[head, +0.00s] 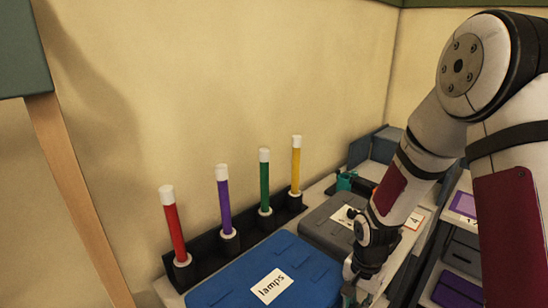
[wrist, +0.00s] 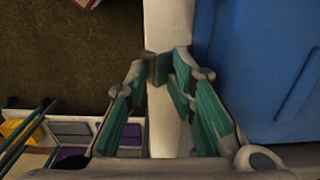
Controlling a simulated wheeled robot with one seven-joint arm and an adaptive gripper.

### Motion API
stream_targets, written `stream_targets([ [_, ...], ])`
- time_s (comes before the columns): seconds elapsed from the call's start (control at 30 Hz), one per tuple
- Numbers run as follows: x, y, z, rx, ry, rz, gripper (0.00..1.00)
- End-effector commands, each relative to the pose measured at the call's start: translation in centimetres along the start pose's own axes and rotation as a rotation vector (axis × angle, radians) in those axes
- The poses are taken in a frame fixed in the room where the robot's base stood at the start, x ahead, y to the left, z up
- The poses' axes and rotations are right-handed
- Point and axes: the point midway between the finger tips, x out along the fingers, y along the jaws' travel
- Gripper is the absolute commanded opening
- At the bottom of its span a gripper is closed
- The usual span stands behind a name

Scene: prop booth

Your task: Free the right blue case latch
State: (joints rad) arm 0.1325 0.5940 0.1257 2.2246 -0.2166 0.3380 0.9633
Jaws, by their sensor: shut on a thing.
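The blue case (head: 225,285) with a "lamps" label (head: 272,286) lies shut on the bench at the bottom of the head view. Its blue side fills the right of the wrist view (wrist: 270,65). My gripper (wrist: 169,68) is beside the case edge, over the pale bench strip, with its teal-padded fingers close together. It is shut on a small part at the case's edge, which I take to be the right latch. The fingers hide most of that part, so I cannot see the latch's position. In the head view, my wrist covers the case's right front corner.
A grey case (head: 325,222) stands just behind the blue one. Red (head: 174,228), purple (head: 224,200), green and yellow tubes stand in a black rack along the wall. Shelves with purple bins (head: 458,290) lie to the right. Dark floor shows beside the bench.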

Motion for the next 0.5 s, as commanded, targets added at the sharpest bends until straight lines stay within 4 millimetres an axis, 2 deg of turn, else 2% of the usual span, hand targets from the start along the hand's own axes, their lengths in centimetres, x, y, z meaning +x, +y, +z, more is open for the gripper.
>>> stream_targets([
  [0.03,0.13,-0.62,0.12,-0.007,0.003,-0.013,0.00],
  [0.5,0.68,-0.12,0.05,-0.006,0.004,-0.013,0.00],
])
